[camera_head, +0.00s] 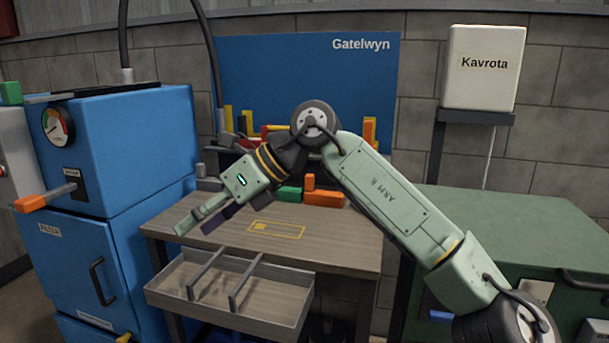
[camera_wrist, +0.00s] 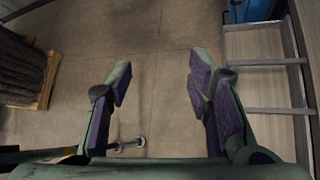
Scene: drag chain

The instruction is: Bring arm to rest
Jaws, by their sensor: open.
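My arm reaches from the lower right of the head view, bends at a dark elbow joint, and comes down to the left. My gripper (camera_head: 193,226) hangs in the air in front of the wooden workbench (camera_head: 335,245), near its left end and above the open drawer's level. In the wrist view my gripper (camera_wrist: 158,75) shows two green fingers with purple pads, spread wide apart. Nothing is between them. Bare floor (camera_wrist: 155,40) lies below the fingers.
A blue cabinet (camera_head: 115,150) with a gauge and an orange-tipped lever (camera_head: 40,200) stands at left. The divided drawer (camera_head: 225,297) sticks out, also at right in the wrist view (camera_wrist: 262,85). Orange blocks (camera_head: 322,198) lie on the bench. A green cabinet (camera_head: 530,225) stands at right. A pallet (camera_wrist: 35,85) lies left.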

